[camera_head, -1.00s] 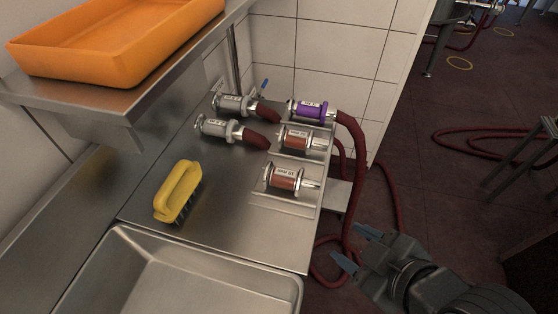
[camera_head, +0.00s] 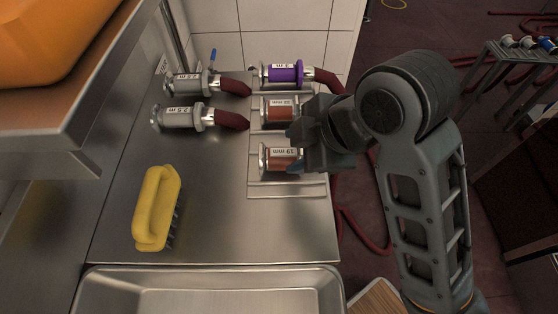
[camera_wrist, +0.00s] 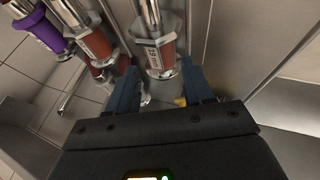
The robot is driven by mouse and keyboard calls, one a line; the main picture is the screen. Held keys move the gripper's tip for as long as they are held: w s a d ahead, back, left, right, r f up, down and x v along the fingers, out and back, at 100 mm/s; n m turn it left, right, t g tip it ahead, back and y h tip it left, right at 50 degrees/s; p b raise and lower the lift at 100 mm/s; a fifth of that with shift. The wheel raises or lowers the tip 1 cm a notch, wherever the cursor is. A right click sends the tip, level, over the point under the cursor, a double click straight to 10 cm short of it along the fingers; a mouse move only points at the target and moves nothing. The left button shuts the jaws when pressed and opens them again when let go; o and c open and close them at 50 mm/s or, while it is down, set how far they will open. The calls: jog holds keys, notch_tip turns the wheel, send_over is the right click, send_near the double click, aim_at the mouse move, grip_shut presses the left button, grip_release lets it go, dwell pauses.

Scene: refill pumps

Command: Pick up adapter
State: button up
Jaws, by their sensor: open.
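The copper-coloured adapter labelled 19 mm (camera_head: 281,158) lies at the front of the rack (camera_head: 290,190) on the steel counter. It also shows in the wrist view (camera_wrist: 155,56), with its near end between my blue fingertips. My gripper (camera_head: 294,150) is open at that adapter's right end, its fingers apart and not closed on it. I cannot tell whether they touch it. My gripper hides the right ends of the two copper-coloured ones.
Two grey couplings with red hose ends, one behind (camera_head: 183,86) and one in front (camera_head: 178,118), lie left of the rack. A steel basin (camera_head: 210,272) is in front. An orange bin (camera_head: 60,40) sits on the shelf upper left.

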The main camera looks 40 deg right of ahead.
aim_at(286, 156)
jog(key=shift+b+x, duration=1.3)
jog(key=shift+b, duration=0.35)
jog(key=x, duration=0.3)
jog(key=shift+d+f+b, duration=0.15)
jog(key=shift+f+b, duration=0.15)
jog(key=shift+b, duration=0.05)
jog(key=c, duration=0.9)
jog(key=shift+r, duration=0.15)
